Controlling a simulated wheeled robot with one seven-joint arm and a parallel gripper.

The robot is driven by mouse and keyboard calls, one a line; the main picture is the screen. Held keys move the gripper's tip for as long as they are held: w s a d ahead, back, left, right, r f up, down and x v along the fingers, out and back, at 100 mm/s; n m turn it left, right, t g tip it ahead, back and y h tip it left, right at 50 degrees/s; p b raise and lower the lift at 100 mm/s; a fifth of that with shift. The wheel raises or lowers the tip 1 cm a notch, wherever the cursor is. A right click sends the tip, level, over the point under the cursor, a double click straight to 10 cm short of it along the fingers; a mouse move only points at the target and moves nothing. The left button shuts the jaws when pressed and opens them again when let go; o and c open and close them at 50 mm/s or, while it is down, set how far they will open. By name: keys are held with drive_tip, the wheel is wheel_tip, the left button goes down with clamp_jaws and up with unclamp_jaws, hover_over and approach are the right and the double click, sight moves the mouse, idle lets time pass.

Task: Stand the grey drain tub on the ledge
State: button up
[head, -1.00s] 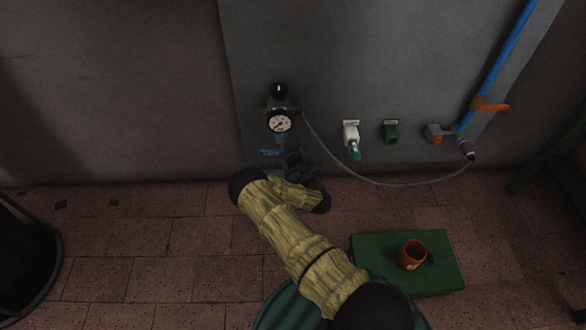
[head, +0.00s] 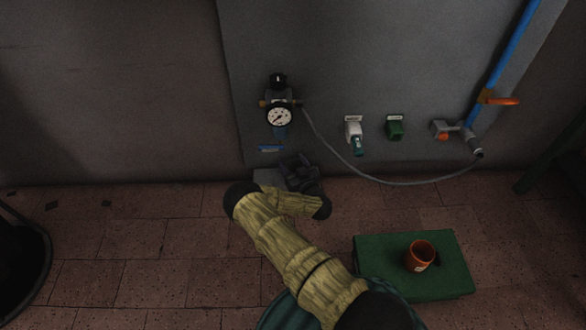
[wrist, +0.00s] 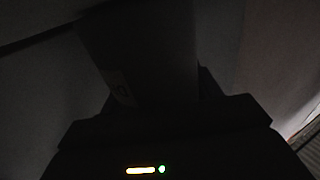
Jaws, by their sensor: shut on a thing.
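My gripper (head: 298,172) is low in front of the grey wall panel, below the pressure gauge, at the end of my yellow-sleeved arm. In the wrist view a dark, flat-sided thing, which I take to be the grey drain tub (wrist: 140,50), stands between the jaws, with a small pale label on it. The jaws are shut on it. Most of the tub is in shadow, and its base and contact are hidden. A small grey surface (head: 268,177) shows just left of my gripper; I cannot tell whether it is the ledge or part of the tub.
The pressure gauge (head: 279,117) hangs above my gripper. A grey hose (head: 345,163) loops from it to a fitting on the blue pipe (head: 490,68). An orange mug (head: 418,256) sits on a green platform (head: 385,270) at right.

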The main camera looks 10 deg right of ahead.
drive_tip(key=shift+a, duration=0.25)
drive_tip(key=shift+d+f, duration=0.1)
drive_tip(key=shift+d, duration=0.05)
drive_tip(key=o, duration=0.6)
drive_tip(key=shift+d, duration=0.15)
drive_tip(key=shift+o, duration=0.2)
drive_tip(key=shift+s, duration=0.1)
drive_tip(key=s+d+p, duration=0.2)
drive_tip(key=s+p, duration=0.5)
drive_tip(key=s, duration=0.4)
drive_tip(key=shift+s, duration=0.35)
drive_tip(key=shift+d, duration=0.1)
